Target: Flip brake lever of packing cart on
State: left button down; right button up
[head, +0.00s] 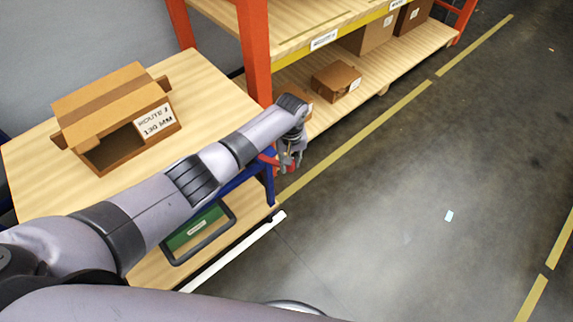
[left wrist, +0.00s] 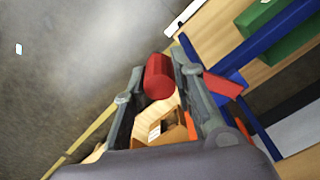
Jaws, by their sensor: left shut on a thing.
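The packing cart (head: 205,92) has a pale wooden top and a blue frame, and stands at the left in the head view. Its brake lever (head: 267,157) is red and sits at the cart's right corner, partly hidden by my gripper. In the left wrist view the lever's red cylindrical grip (left wrist: 158,77) lies between my fingers, and a red flat part (left wrist: 224,86) shows beside the blue frame (left wrist: 262,42). My left gripper (head: 289,160) points down at that corner and is shut on the lever's grip. My right gripper is not in view.
A cardboard box (head: 112,105) stands on the cart top, and a green bin (head: 196,230) on its lower shelf. An orange-post rack (head: 255,50) with boxes stands behind. The grey floor (head: 420,190) to the right is open, with yellow lines.

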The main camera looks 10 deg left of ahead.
pick_arm(q)
jog(key=shift+w+d+n, duration=0.1)
jog(key=shift+w+n, duration=0.4)
jog(key=shift+r, duration=0.1)
jog(key=c, duration=1.3)
grip_release()
jog(key=shift+c, duration=0.2)
notch_tip(320, 180, up, 12)
